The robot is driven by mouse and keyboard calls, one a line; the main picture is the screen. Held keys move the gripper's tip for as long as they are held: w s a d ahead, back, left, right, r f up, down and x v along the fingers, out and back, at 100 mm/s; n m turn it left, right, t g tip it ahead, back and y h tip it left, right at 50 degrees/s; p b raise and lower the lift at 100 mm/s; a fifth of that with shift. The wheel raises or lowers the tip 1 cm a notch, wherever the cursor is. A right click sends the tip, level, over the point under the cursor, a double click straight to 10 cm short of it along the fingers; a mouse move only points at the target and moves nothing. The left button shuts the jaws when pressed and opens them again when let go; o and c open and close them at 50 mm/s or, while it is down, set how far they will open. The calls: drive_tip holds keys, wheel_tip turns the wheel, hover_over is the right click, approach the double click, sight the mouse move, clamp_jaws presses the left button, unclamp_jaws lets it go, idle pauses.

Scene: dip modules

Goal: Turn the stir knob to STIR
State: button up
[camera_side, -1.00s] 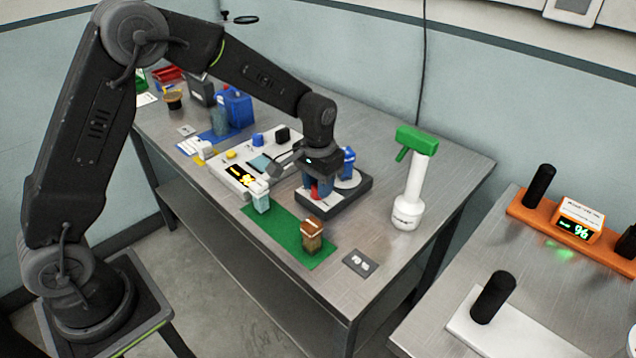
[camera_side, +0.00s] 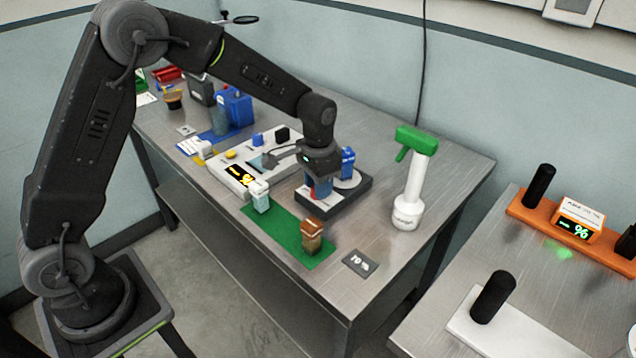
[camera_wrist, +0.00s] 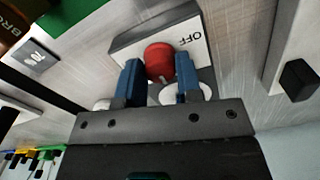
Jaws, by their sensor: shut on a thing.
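The stir knob (camera_wrist: 159,60) is red and sits on a grey block with an OFF label (camera_wrist: 189,41) to the right of the knob in the wrist view. No STIR label is visible there. My gripper (camera_wrist: 158,75) has its two blue fingers on either side of the knob, shut on it. In the side view my gripper (camera_side: 321,186) points down over the dark stirrer base (camera_side: 355,197), and the knob (camera_side: 312,192) shows only as a bit of red, mostly hidden by the fingers.
A white bottle with a green top (camera_side: 418,170) stands to the right. A white device with a lit display (camera_side: 241,176) and a green mat (camera_side: 285,232) lie to the left and front.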

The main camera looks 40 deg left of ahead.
drive_tip(key=o, duration=0.9)
drive_tip(key=shift+o, duration=0.2)
wheel_tip(320, 180, up, 14)
drive_tip(key=s+r+n+t, duration=0.1)
drive_tip(key=s+r+t, duration=0.1)
drive_tip(key=s, duration=1)
drive_tip(key=s+a+r+n+t, duration=0.1)
drive_tip(key=s+n+t, duration=0.1)
drive_tip(key=s, duration=1.1)
drive_tip(key=shift+s+a+r+t, duration=0.3)
drive_tip(key=shift+r+t, duration=0.1)
drive_tip(key=shift+t, duration=0.4)
